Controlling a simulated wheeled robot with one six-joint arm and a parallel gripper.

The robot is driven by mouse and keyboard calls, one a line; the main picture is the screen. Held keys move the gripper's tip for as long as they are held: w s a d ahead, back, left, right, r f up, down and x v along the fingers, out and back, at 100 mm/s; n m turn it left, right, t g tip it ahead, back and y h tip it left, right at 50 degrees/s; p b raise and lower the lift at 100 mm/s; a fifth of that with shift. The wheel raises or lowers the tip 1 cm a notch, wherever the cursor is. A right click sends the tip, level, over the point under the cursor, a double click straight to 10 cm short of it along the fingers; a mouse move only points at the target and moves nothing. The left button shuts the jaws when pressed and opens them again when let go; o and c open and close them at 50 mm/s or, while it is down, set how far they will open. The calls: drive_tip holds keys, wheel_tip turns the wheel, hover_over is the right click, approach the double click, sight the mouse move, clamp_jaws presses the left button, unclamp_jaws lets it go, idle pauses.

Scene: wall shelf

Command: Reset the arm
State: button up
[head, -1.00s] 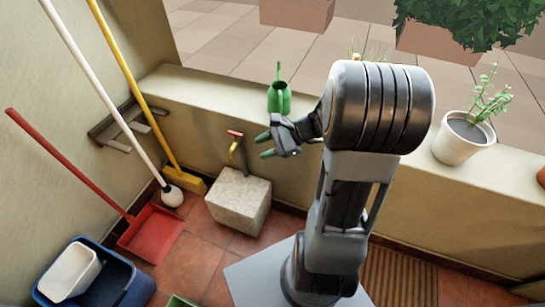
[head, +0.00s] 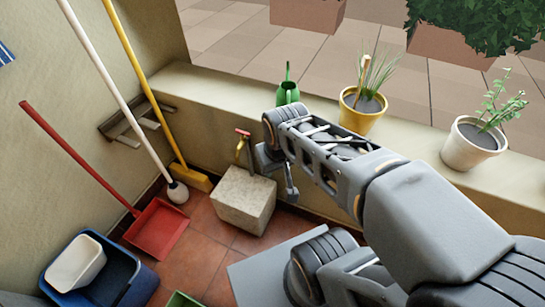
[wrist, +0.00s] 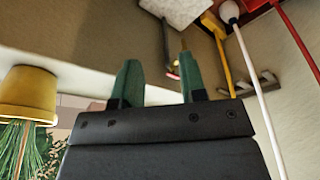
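My arm reaches in from the lower right of the head view, bent at the elbow. My gripper (head: 277,178) hangs at its far end, in front of the sill wall and right of the tap. In the wrist view my gripper (wrist: 160,78) shows two green fingers set apart with nothing between them. It is open and empty.
Below stand a stone block (head: 243,201) and a tap (head: 242,141). A mop (head: 178,192), broom (head: 194,179), red dustpan (head: 157,229) and blue bucket (head: 132,276) are left.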

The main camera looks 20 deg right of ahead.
drive_tip(key=w+d+r+t+h+p, duration=0.1)
drive_tip(key=d+r+p, duration=0.1)
drive_tip(key=r+p, duration=0.6)
drive_tip(key=w+d+r+t+h+p, duration=0.1)
drive_tip(key=d+r+p, duration=0.1)
drive_tip(key=r+p, duration=0.55)
drive_tip(key=s+a+r+g+y+p, duration=0.1)
drive_tip(key=s+a+r+p, duration=0.1)
drive_tip(key=r+p, duration=0.8)
wheel_tip(320, 180, up, 2)
drive_tip(key=shift+a+r+y, duration=0.1)
drive_tip(key=shift+a+y, duration=0.2)
drive_tip(key=shift+a, duration=0.5)
